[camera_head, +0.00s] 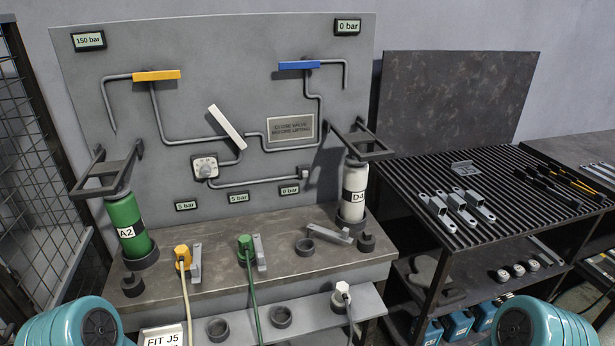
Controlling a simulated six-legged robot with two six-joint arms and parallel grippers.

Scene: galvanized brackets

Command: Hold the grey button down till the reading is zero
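A grey panel (250,75) stands behind the bench with pipes, valves and small displays. A small light-grey block (303,171) sits at the right end of the lowest pipe; it may be the grey button, but it is too small to be sure. Just below it a display (289,189) reads 0 bar. Two other displays, one at the left (186,206) and one in the middle (238,198), read 5 bar. The top left display (88,41) reads 150 bar and the top right display (347,27) reads 0 bar. Neither gripper is in view.
A green A2 cylinder (126,226) and a white D4 cylinder (354,192) stand in holders at the bench's ends. Yellow (183,256), green (245,246) and white (342,291) hose connectors stand in front. A slatted table (430,165) with metal brackets is at the right.

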